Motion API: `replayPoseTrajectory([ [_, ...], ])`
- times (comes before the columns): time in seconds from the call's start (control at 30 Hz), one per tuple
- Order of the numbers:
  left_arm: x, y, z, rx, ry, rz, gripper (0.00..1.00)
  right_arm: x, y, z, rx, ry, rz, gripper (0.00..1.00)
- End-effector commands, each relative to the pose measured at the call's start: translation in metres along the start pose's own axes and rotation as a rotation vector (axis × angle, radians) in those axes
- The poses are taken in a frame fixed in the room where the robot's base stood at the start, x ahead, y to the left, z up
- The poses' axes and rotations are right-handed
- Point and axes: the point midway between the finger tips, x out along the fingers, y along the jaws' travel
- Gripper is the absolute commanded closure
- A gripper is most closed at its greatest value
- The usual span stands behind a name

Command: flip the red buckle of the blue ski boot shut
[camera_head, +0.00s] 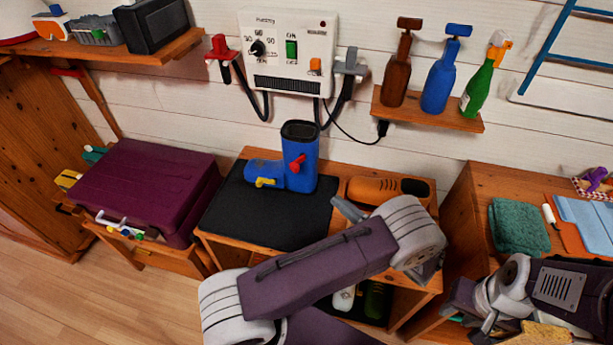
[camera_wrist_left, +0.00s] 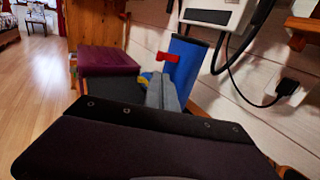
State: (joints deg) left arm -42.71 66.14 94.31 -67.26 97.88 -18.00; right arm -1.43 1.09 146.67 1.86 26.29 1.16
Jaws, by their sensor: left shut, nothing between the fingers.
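The blue ski boot (camera_head: 302,150) stands upright on a black mat (camera_head: 262,215) on the wooden bench, toe to the left. Its red buckle (camera_head: 297,164) sticks out from the shaft; it also shows in the left wrist view (camera_wrist_left: 168,57), jutting left of the blue shaft (camera_wrist_left: 187,62). A yellow buckle (camera_head: 265,182) sits on the foot part. My left gripper (camera_head: 346,208) is shut and empty, right of the boot and apart from it. Its grey fingers (camera_wrist_left: 163,95) show below the red buckle in the left wrist view. My right gripper (camera_head: 482,316) is low at the right; its fingers are unclear.
An orange-brown shoe-like object (camera_head: 388,190) lies right of the mat. A purple case (camera_head: 150,185) stands at the left. A white control box (camera_head: 288,50) with hanging cables is on the wall above the boot. A shelf (camera_head: 425,110) holds several bottles.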

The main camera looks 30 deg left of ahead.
Motion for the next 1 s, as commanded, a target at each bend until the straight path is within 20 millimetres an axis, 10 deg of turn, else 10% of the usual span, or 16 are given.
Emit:
replayPoseTrajectory([
  [0.7, 0.122, 0.002, 0.001, 0.000, 0.001, 0.006, 1.00, -0.012, 0.000, -0.001, 0.000, 0.000, 0.000, 0.64],
  [1.0, 0.141, 0.001, 0.000, 0.000, 0.001, 0.002, 1.00, -0.013, 0.000, -0.001, 0.000, 0.000, 0.000, 0.64],
])
